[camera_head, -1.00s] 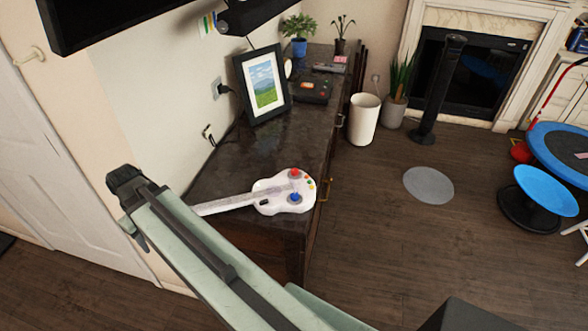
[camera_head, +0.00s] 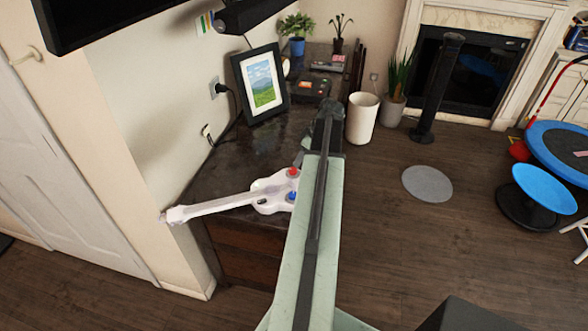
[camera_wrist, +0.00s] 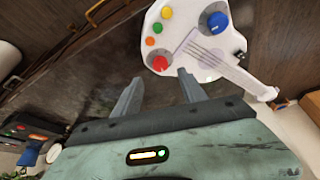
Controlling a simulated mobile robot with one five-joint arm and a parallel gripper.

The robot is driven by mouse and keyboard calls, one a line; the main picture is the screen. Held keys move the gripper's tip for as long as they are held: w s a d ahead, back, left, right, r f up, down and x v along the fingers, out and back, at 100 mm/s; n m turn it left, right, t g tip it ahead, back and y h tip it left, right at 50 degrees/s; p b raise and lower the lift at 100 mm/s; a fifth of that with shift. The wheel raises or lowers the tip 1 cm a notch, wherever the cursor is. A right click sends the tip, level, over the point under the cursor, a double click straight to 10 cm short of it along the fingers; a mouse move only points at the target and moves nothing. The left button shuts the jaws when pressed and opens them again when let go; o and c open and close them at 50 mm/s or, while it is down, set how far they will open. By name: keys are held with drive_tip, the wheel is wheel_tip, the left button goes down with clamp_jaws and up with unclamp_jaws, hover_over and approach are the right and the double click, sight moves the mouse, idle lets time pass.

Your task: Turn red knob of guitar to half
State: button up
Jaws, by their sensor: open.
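The white toy guitar (camera_head: 270,192) lies on the dark cabinet top, its neck pointing left over the near edge. Its red knob (camera_head: 293,172) and blue knob (camera_head: 292,196) show just left of my arm, which hides the right part of the body. In the wrist view the guitar body (camera_wrist: 190,40) is at the top, with the red knob (camera_wrist: 159,63) at its lower edge and the blue knob (camera_wrist: 217,21) further right. My gripper (camera_wrist: 158,90) is open and empty. Its fingertips point toward the guitar, one on each side below the red knob, seemingly apart from it.
A picture frame (camera_head: 260,82) stands behind the guitar near the wall. A black device (camera_head: 311,88) and potted plants stand further back on the cabinet (camera_head: 232,155). A white bin (camera_head: 361,118) stands on the floor to the right.

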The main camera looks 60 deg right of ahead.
sight(293, 170)
drive_tip(key=b+x, duration=0.6)
drive_tip(key=x, duration=0.1)
drive_tip(key=shift+s+f, duration=0.1)
drive_tip(key=shift+w+f+b, duration=0.25)
drive_tip(key=shift+f+b, duration=0.05)
drive_tip(key=shift+b, duration=0.1)
drive_tip(key=shift+r, duration=0.1)
clamp_jaws()
drive_tip(key=shift+a, duration=0.3)
drive_tip(key=shift+d, duration=0.2)
